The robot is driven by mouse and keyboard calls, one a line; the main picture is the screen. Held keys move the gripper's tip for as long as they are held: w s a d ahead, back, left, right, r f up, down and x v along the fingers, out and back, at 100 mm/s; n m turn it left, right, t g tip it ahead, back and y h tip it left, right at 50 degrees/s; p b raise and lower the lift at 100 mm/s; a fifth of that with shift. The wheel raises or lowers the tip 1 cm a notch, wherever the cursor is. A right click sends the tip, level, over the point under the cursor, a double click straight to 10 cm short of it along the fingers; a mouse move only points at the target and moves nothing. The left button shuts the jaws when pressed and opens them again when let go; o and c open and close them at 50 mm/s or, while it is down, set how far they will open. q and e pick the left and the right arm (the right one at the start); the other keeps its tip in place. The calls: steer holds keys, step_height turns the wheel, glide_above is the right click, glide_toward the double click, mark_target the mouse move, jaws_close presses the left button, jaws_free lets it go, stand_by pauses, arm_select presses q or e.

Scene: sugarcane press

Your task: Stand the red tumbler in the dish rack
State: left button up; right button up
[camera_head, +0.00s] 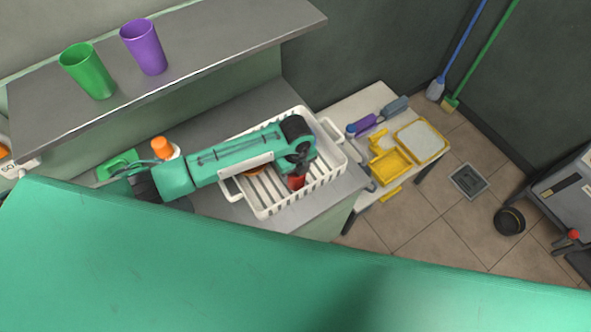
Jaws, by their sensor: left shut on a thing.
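The white dish rack (268,212) with slatted walls sits on the grey counter. The red tumbler (296,183) shows as a small red piece inside the rack's outline, near its front right part. My left gripper (299,168) is over the rack and shut on the red tumbler. My left arm covers much of the rack. I cannot tell whether the tumbler touches the rack floor. An orange thing in the rack shows partly beneath my arm. My right gripper is not in view.
A green tumbler (87,71) and a purple tumbler (143,47) stand on the shelf (215,45) above the counter. An orange-capped bottle (162,148) is behind my arm. Right of the rack, a side table holds a yellow basket (391,165) and a yellow-rimmed tray (421,141).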

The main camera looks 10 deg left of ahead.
arm_select(q)
steer(key=shift+f, duration=0.15)
steer(key=o, duration=1)
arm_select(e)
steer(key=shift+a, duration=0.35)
arm_select(q)
step_height(320, 180, up, 12)
steer(key=b, duration=0.2)
steer(key=shift+r+b, duration=0.2)
steer(key=shift+b, duration=0.1)
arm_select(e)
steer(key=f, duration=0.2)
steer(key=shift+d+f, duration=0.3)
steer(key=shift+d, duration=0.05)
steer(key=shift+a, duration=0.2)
arm_select(q)
steer(key=shift+f, duration=0.1)
